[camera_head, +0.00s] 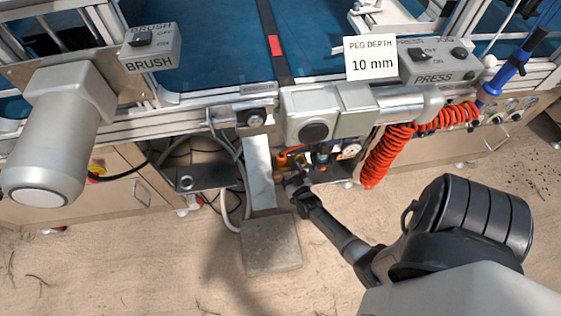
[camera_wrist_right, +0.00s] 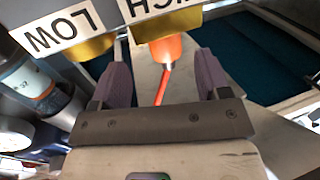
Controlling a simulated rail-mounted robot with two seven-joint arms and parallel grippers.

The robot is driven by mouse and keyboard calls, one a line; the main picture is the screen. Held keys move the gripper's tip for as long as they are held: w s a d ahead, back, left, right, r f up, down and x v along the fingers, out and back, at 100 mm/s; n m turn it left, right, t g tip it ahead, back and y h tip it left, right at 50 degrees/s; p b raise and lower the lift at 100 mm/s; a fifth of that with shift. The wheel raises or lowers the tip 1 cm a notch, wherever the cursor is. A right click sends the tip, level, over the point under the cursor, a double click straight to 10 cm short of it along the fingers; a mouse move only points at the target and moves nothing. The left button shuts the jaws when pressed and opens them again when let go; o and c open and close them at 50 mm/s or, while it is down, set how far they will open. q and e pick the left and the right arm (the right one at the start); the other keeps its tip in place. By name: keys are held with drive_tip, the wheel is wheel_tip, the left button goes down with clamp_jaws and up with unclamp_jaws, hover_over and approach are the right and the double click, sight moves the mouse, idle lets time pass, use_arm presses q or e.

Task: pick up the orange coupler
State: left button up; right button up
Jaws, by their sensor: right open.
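The orange coupler (camera_wrist_right: 172,50) shows in the right wrist view on a brass fitting (camera_wrist_right: 158,27) under a partly cut-off label. A thin orange hose (camera_wrist_right: 162,88) runs from the coupler toward my gripper. My right gripper (camera_wrist_right: 160,70) is open, with one purple-grey finger on each side of the coupler's line. No contact with the coupler can be made out. In the head view the right gripper (camera_head: 296,184) is under the machine's front edge, and orange (camera_head: 290,154) shows just beyond it. My left gripper is not in view.
A second brass fitting (camera_wrist_right: 93,47) sits beside the coupler under the LOW label (camera_wrist_right: 62,30). A clear-bowled cylinder (camera_wrist_right: 35,85) and a gauge (camera_wrist_right: 14,133) are close on the left. A coiled red hose (camera_head: 374,165) hangs right of the gripper in the head view.

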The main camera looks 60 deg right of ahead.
sight(283, 163)
drive_tip(key=shift+w+d, duration=0.25)
drive_tip(key=shift+w, duration=0.15)
drive_tip(key=shift+d, duration=0.15)
drive_tip(key=b+x, duration=0.1)
drive_tip(key=x, duration=0.1)
drive_tip(key=b+x, duration=0.2)
drive_tip(key=shift+w+a, duration=0.3)
drive_tip(key=shift+w+d+r+b, duration=0.15)
drive_tip(key=shift+w+d+b, duration=0.1)
drive_tip(key=shift+w+b, duration=0.15)
drive_tip(key=shift+s, duration=0.1)
drive_tip(key=c, duration=1.1)
